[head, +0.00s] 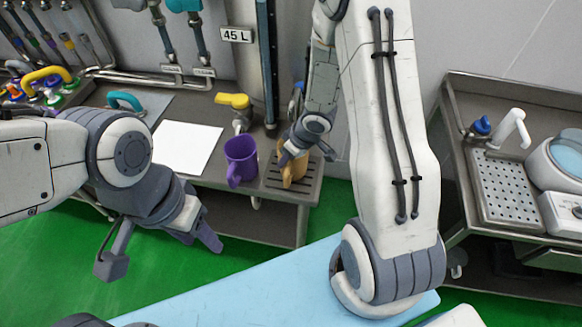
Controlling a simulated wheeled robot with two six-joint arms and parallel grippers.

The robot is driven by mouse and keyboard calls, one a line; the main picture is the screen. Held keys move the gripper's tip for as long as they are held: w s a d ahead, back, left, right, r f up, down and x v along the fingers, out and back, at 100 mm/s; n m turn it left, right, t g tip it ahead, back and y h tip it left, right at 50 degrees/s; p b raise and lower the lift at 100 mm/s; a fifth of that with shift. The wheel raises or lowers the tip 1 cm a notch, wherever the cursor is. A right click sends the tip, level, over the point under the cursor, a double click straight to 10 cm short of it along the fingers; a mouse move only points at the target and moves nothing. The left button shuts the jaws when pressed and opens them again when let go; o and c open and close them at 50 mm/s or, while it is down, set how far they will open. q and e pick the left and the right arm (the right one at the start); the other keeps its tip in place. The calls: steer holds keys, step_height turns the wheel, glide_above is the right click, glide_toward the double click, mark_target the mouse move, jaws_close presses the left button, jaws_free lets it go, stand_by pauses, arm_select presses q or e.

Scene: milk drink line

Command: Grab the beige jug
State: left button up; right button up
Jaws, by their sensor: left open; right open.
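The beige jug (295,171) stands on a dark slatted drip grate at the right end of the metal counter. My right gripper (292,158) is at the jug's upper part, with its fingers over it and partly hiding it. The fingers are open; I cannot tell whether they touch the jug. My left gripper (158,254) is open and empty, over the green floor in front of the counter at the left.
A purple jug (241,161) stands close left of the beige jug. A yellow-handled tap (234,102) is behind it. A white sheet (185,147) lies on the counter. A sink unit with a perforated tray (510,188) stands at the right. A light-blue surface (250,291) is in front.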

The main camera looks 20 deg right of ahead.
jaws_close()
stand_by(1.4)
